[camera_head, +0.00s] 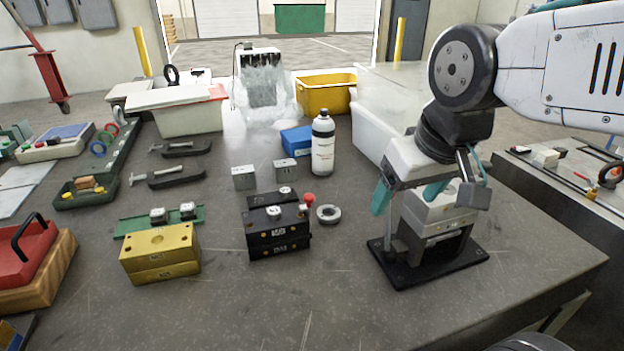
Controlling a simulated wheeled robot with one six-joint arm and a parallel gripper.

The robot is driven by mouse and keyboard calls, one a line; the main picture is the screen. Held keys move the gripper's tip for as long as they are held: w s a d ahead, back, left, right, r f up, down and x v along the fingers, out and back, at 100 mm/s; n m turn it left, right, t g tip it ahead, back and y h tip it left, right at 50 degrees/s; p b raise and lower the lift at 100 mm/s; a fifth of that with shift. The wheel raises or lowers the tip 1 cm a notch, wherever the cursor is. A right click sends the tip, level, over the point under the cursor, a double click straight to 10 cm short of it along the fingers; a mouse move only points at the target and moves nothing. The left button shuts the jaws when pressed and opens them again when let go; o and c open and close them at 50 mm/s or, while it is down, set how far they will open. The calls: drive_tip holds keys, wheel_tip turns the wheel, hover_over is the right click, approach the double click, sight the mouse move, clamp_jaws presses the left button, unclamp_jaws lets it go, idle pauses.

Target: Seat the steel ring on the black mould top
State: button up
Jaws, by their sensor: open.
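The steel ring (328,214) is a small grey ring lying flat on the table, just right of the black mould (278,240). The black mould is a stacked dark block with pale lettering on its front face. A small light round piece shows on its top, and a red knob stands at its right rear corner. My gripper (407,196) is at the right, to the right of the ring and apart from it. Its teal-tipped fingers are spread and nothing shows between them. It overlaps a grey device on a black base plate in the picture; whether they touch is unclear.
A gold mould block (160,257) stands left of the black mould. Two steel blocks (244,178), a white bottle (323,145) and a blue box (297,139) stand behind. The grey device's black base plate (452,267) is at right. The table front is clear.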

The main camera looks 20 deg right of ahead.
drive_tip(key=w, duration=0.5)
drive_tip(key=n+g, duration=0.4)
approach(330, 207)
drive_tip(key=s, duration=0.2)
drive_tip(key=f, duration=0.5)
drive_tip(key=a+f, duration=0.1)
drive_tip(key=f, duration=0.2)
drive_tip(key=shift+f, duration=0.15)
drive_tip(key=c, duration=1.2)
drive_tip(key=shift+r, duration=0.2)
